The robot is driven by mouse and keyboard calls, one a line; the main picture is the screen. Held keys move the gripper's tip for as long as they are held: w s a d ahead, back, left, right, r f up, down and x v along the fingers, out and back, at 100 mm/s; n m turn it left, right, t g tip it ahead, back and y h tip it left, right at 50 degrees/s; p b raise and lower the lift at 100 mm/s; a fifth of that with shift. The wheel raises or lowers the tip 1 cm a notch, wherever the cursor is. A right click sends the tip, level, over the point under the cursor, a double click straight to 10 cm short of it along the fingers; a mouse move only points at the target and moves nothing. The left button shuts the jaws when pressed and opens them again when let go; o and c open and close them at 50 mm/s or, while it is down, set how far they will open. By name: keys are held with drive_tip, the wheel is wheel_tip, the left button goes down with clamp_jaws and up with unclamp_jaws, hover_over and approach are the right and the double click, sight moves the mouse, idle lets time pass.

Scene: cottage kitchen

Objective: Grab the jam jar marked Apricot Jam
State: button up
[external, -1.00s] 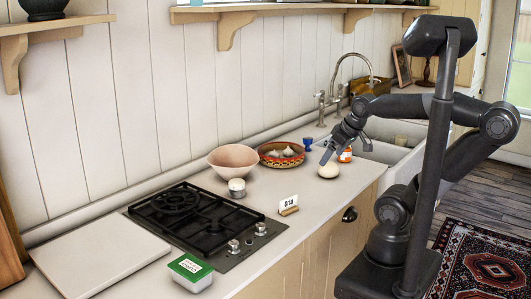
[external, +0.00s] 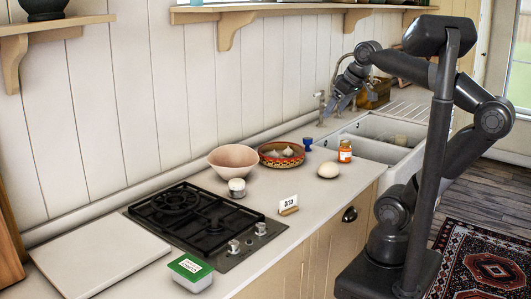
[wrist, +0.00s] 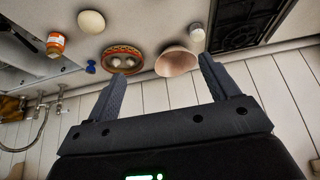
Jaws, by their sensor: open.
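My gripper (external: 342,101) is raised above the counter near the tap, up and apart from the jar. In the wrist view my gripper (wrist: 158,76) has its two fingers spread wide with nothing between them.

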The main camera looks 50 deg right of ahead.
wheel_tip(320, 180, up, 2)
drive_tip(key=m+g+h, duration=0.2)
drive_tip(key=m, duration=0.3)
hover_over(345, 149)
drive_tip(key=s, duration=0.3)
wheel_tip(345, 149, down, 22)
drive_tip(key=x, duration=0.6)
drive_tip(key=shift+w+d+f, duration=0.1)
drive_tip(key=shift+d+f, duration=0.15)
drive_tip(key=shift+f, duration=0.05)
drive_tip(key=shift+t, duration=0.3)
drive_tip(key=shift+x, duration=3)
